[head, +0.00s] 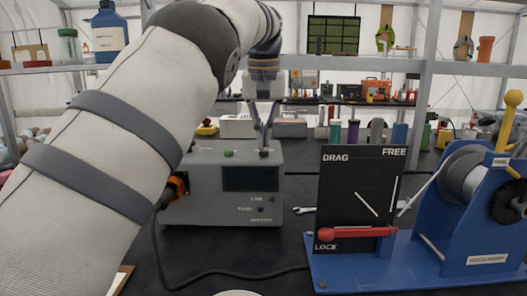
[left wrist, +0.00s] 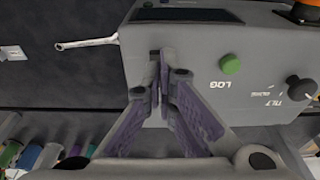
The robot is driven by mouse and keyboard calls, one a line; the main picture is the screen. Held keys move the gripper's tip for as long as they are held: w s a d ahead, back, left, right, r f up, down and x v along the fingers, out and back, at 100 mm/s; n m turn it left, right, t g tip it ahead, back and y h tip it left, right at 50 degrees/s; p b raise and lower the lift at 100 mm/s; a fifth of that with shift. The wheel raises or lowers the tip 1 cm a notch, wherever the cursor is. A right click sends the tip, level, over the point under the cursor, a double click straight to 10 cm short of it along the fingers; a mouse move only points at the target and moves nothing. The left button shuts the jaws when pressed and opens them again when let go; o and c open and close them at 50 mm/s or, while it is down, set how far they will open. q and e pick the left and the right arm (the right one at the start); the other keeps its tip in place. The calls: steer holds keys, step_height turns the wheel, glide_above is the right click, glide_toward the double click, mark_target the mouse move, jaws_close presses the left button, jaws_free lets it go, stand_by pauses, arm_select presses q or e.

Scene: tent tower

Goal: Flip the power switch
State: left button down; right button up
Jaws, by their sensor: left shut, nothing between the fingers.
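A grey instrument box (head: 210,205) with a dark screen (head: 250,179) stands on the black table, left of centre in the head view. My left gripper (head: 264,148) points down at the right part of its top, with its fingers shut and empty. In the left wrist view the shut fingertips (left wrist: 163,62) are over the box top (left wrist: 195,55), by a small dark part that they mostly cover. I cannot tell whether this is the power switch or whether they touch it. A green button (left wrist: 229,64) and a black knob (left wrist: 300,88) are beside them. My right gripper is out of view.
A wrench (head: 304,210) lies right of the box. A black panel (head: 345,190) with a red lever (head: 355,233) and a blue winch stand (head: 430,255) fill the right side. A black cable (head: 215,275) runs across the front table. Shelves stand behind.

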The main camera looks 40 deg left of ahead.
arm_select(q)
steer(key=shift+f, duration=0.75)
stand_by(0.3)
